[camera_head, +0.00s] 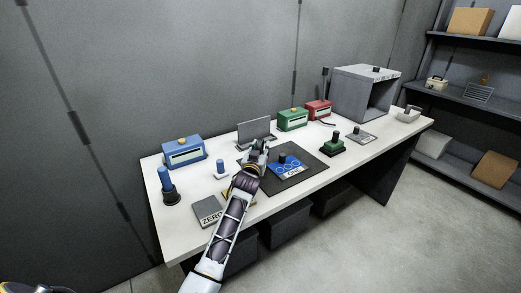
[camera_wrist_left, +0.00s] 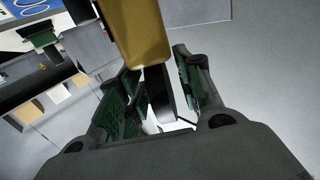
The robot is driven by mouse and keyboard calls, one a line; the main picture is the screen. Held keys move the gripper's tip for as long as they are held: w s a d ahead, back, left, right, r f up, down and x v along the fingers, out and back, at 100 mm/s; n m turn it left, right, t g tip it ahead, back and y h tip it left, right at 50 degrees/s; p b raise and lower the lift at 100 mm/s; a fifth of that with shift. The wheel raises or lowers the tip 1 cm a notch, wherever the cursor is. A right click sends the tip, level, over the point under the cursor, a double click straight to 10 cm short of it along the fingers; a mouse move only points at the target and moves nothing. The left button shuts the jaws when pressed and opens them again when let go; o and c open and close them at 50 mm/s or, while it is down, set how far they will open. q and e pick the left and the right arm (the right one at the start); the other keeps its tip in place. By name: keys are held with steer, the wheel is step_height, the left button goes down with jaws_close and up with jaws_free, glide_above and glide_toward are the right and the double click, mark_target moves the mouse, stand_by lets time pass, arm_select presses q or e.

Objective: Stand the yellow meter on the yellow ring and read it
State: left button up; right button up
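A yellow, block-like body, which I take to be the yellow meter (camera_wrist_left: 138,30), is at the fingertips of my left gripper (camera_wrist_left: 152,85) in the left wrist view. The fingers look closed about its near end, and its far end leaves the picture at the top. In the head view my left gripper (camera_head: 262,148) is above the table near the dark mat, and my arm hides most of what it holds. Yellow-brown edges (camera_head: 226,191) show on the table beside my forearm. I cannot tell whether they are the yellow ring. The meter's reading does not show.
A blue box (camera_head: 184,152), a green box (camera_head: 292,120) and a red box (camera_head: 318,109) stand at the back. The dark mat (camera_head: 310,175) bears a blue CORE card (camera_head: 293,170). A ZERO plate (camera_head: 207,212) lies at the front left. A grey oven (camera_head: 352,90) stands at right.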

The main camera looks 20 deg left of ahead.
arm_select(q)
steer(key=shift+r, duration=0.1)
arm_select(e)
steer(key=shift+s, duration=0.65)
steer(key=shift+w, duration=0.1)
